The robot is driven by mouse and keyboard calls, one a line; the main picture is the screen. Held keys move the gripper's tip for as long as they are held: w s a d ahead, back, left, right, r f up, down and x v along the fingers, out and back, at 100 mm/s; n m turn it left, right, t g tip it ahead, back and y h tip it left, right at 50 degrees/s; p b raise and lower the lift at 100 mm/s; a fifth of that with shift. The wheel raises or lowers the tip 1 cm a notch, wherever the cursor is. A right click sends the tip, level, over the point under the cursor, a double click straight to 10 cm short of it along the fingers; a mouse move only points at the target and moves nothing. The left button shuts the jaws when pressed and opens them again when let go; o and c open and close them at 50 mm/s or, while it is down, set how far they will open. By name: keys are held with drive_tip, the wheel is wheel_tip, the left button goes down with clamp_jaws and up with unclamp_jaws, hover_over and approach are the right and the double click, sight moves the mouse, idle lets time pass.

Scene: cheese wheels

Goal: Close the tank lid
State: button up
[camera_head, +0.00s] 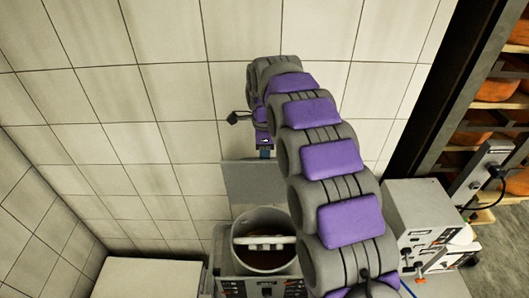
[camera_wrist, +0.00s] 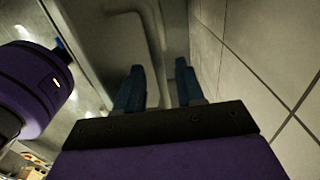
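The tank (camera_head: 225,262) is a grey machine with a round metal pot (camera_head: 265,252) in its top. The pot is uncovered, with a pale bar across its mouth and dark brown contents. A flat grey panel, seemingly the tank lid (camera_head: 240,185), stands raised behind the pot, near the tiled wall. My gripper (camera_head: 265,153) is at the lid's upper edge in the head view, mostly hidden by my arm. In the wrist view my gripper (camera_wrist: 159,68) has two blue fingers apart with nothing clearly between them. A grey panel with a rounded outline (camera_wrist: 105,50) lies beyond them; contact cannot be told.
The tiled wall (camera_head: 170,90) is close behind my gripper and at the right of the wrist view. A white box (camera_head: 150,278) stands left of the tank. Grey equipment (camera_head: 425,215) and a rack of cheese wheels (camera_head: 490,120) stand right.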

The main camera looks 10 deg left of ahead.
drive_tip(key=shift+c, duration=0.2)
clamp_jaws()
idle(0.4)
